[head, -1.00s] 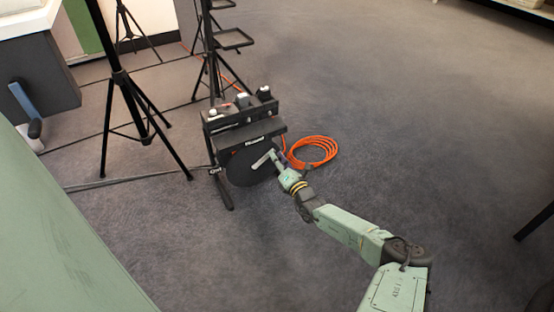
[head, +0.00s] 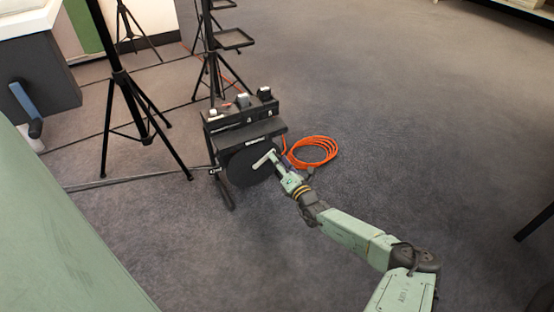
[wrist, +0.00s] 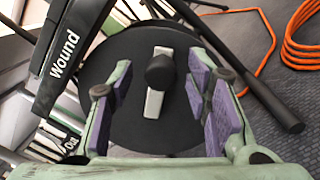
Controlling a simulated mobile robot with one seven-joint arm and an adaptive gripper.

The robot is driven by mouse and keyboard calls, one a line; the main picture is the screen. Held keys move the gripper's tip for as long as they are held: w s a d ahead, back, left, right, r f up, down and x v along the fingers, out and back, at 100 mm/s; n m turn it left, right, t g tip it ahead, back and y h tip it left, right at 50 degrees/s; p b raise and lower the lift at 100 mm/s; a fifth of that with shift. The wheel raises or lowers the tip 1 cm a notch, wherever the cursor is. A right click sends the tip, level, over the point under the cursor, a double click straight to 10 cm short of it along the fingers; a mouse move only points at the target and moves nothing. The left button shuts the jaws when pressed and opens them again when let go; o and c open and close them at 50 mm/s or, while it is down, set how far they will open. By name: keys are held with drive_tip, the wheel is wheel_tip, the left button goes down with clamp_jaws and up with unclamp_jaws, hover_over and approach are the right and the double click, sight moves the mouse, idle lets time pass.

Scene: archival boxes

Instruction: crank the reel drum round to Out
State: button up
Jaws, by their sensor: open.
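The reel drum (head: 243,172) is a round black disc on the front of a black stand. Its crank is a pale bar (wrist: 154,103) with a black knob (wrist: 161,72) towards me. A "Wound" label (wrist: 64,52) is at the upper left in the wrist view, and an "Out" label (wrist: 71,143) is at the lower left. In the head view the crank (head: 264,159) points up and right, towards my gripper (head: 281,168). In the wrist view my gripper (wrist: 160,92) is open, its purple-padded fingers either side of the knob with gaps on both sides.
A coil of orange cable (head: 313,152) lies on the carpet right of the stand. Black tripod legs (head: 145,125) stand to the left, and a dark bar (wrist: 262,92) runs right of the drum.

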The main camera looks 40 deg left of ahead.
drive_tip(key=v, duration=1)
drive_tip(key=shift+s+d, duration=0.15)
drive_tip(key=shift+s, duration=0.05)
